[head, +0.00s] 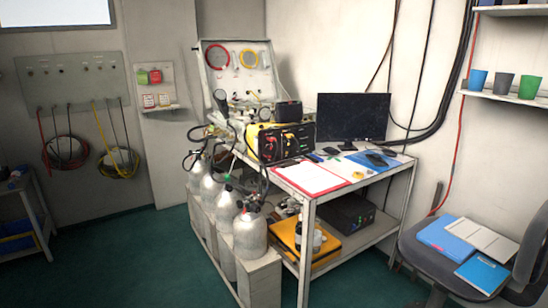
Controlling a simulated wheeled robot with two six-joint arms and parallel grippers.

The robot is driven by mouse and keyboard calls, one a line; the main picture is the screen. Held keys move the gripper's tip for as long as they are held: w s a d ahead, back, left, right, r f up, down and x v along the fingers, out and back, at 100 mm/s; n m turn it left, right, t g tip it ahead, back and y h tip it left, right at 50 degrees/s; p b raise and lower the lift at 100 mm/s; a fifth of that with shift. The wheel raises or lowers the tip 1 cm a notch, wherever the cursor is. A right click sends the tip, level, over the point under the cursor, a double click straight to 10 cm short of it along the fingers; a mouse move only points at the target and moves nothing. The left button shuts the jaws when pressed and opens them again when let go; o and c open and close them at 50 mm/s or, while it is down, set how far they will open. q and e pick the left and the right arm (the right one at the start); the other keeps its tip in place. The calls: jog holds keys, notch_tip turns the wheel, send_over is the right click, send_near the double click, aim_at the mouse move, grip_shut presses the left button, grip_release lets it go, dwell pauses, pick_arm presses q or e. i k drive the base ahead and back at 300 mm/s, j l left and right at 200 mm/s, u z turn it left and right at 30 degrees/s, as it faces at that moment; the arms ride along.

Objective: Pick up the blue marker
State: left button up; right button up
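I cannot make out a blue marker for certain. Several small dark, bluish and green items (331,151) lie on the white desk (345,187) in front of the monitor, too small to identify. Neither of my grippers is in view.
The desk holds a monitor (352,117), a red clipboard with paper (312,177), a blue sheet (376,162) and a yellow-black panel unit (282,142). Grey cylinders (250,236) stand left of it. A chair with folders (450,238) stands right. Green floor is free in front.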

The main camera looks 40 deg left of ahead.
aim_at(320, 159)
jog(key=i+j+u, duration=0.6)
jog(key=i+u, duration=0.35)
jog(key=i+j, duration=0.1)
jog(key=i, duration=0.75)
jog(key=j+u, duration=0.05)
